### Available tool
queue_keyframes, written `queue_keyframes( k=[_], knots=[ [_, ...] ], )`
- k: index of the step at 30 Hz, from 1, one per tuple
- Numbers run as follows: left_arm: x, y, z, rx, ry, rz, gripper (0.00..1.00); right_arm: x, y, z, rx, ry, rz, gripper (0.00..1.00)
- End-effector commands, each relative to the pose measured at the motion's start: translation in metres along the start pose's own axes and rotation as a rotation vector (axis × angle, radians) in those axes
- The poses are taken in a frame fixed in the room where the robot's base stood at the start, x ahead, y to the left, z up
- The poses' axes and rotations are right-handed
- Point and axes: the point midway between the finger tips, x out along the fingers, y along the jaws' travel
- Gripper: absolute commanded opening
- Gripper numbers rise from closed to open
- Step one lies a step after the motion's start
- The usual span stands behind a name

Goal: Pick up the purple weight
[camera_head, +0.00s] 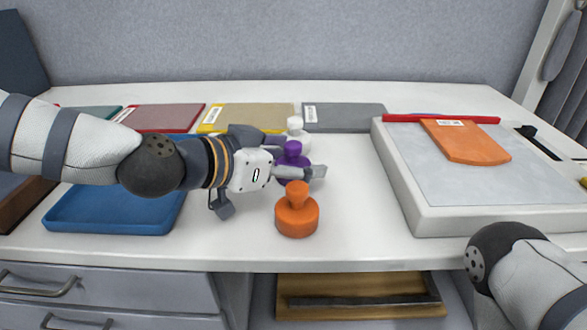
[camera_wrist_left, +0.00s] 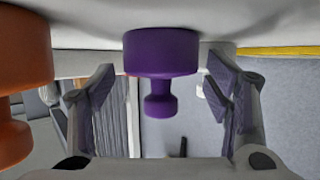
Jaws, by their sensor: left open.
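The purple weight (camera_head: 291,151) stands upright on the white table, between a white weight (camera_head: 298,130) behind it and an orange weight (camera_head: 297,212) in front. My left gripper (camera_head: 300,172) reaches in from the left and partly hides the purple weight in the head view. In the left wrist view, which looks upside down, the purple weight (camera_wrist_left: 160,60) shows between the two open fingers (camera_wrist_left: 160,95), with a gap on each side. The orange weight (camera_wrist_left: 22,80) is at that view's left edge. My right gripper is not in view; only part of my right arm shows.
A blue tray (camera_head: 115,217) lies at the left under my left arm. Red, yellow and grey flat boards (camera_head: 345,117) line the back. A large white board (camera_head: 410,200) with an orange piece (camera_head: 466,142) stands at the right. A strip of table before that board is clear.

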Motion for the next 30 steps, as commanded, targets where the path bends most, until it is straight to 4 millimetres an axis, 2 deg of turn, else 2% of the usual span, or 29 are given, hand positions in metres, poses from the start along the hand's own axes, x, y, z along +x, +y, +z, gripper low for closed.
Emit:
queue_keyframes(
  k=[6,15,25,30],
  knots=[
    [0.001,0.000,-0.001,0.001,0.001,0.000,0.69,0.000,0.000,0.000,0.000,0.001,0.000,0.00],
    [0.001,0.000,-0.001,0.000,0.000,0.000,0.01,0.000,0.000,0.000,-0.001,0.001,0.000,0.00],
    [0.000,0.000,-0.004,0.003,0.005,-0.002,0.00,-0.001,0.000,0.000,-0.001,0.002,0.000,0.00],
    [-0.006,0.000,-0.020,0.006,0.007,-0.003,0.00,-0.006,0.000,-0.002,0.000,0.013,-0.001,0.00]
  ],
)
